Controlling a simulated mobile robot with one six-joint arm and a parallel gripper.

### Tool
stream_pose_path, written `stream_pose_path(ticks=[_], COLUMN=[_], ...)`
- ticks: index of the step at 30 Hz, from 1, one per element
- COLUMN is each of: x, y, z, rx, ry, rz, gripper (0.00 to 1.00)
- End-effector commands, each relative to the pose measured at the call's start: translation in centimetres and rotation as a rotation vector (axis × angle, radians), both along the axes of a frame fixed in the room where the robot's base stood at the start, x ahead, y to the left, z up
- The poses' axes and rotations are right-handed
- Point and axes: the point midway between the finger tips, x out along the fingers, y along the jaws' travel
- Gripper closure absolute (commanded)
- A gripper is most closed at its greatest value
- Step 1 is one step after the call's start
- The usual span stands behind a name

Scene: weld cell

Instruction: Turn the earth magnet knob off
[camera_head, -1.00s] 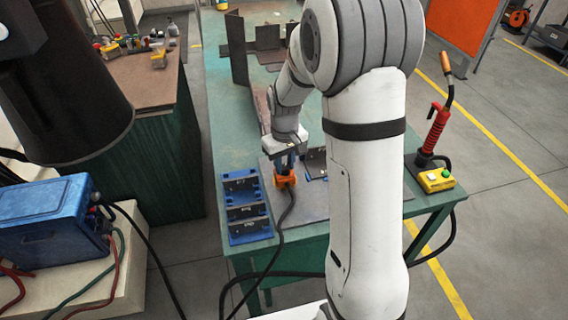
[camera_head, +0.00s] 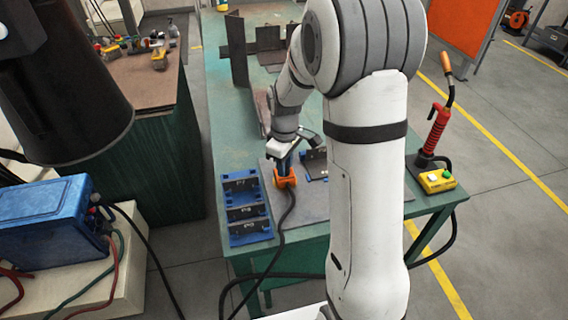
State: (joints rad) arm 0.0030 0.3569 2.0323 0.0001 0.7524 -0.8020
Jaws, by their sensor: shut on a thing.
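The earth magnet (camera_head: 285,181) is an orange block with a black cable on the grey plate at the near end of the green table. My gripper (camera_head: 284,163) points down over it and is shut on its blue knob, which is mostly hidden between the fingers. The knob's angle cannot be made out at this size.
A blue rack (camera_head: 247,212) with dark plates stands just left of the magnet. A small dark piece in a blue holder (camera_head: 315,164) is close on the right. A red torch (camera_head: 436,130) and a yellow button box (camera_head: 437,181) are at the right edge. Upright steel plates (camera_head: 237,50) stand farther back.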

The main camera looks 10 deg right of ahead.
Motion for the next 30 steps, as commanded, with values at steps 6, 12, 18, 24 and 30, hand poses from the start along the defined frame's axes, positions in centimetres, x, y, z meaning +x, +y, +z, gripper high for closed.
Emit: stream_pose_path(ticks=[6, 12, 18, 24, 30], x=[0.0, 0.0, 0.0, 0.0, 0.1], y=[0.0, 0.0, 0.0, 0.0, 0.0], z=[0.0, 0.0, 0.0, 0.0, 1.8], rx=[0.0, 0.0, 0.0, 0.0, 0.0], ry=[-0.001, -0.001, 0.0, 0.0, -0.004], rz=[0.001, 0.001, 0.001, 0.001, 0.001], gripper=[0.97, 0.69, 0.53, 0.52, 0.52])
